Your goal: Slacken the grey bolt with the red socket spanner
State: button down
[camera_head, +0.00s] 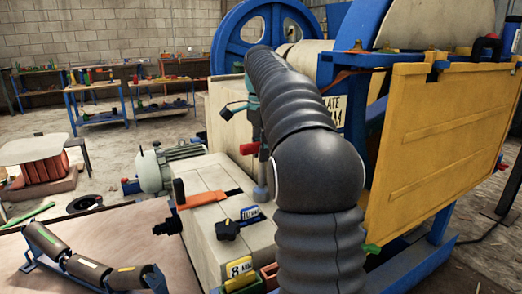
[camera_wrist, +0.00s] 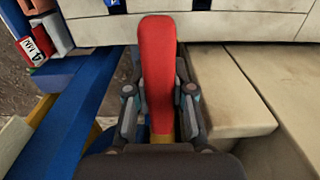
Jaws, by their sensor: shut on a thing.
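The red spanner (camera_wrist: 158,70) stands large in the middle of the wrist view, its long red body pointing away from my palm. A yellow part shows at its near end. My gripper (camera_wrist: 160,97) is shut on it, with one grey finger on each side. In the head view my dark arm covers most of the gripper, and only small red and teal parts show left of the arm. I cannot make out the grey bolt in either view. The spanner's socket end cannot be told clearly.
A pale machine housing (camera_wrist: 240,28) lies close ahead in the wrist view, with a blue beam (camera_wrist: 75,115) at left. In the head view a yellow panel (camera_head: 440,150) stands right of my arm. A motor (camera_head: 170,165) and rollers (camera_head: 90,268) lie left.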

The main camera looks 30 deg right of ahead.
jog(key=shift+f, duration=0.15)
dwell(0.3)
jog(key=shift+n+p, duration=0.75)
jog(key=shift+n, duration=0.35)
jog(key=shift+n, duration=0.4)
jog(key=n, duration=0.4)
jog(key=shift+n, duration=0.5)
jog(key=n, duration=0.5)
jog(key=shift+n, duration=0.5)
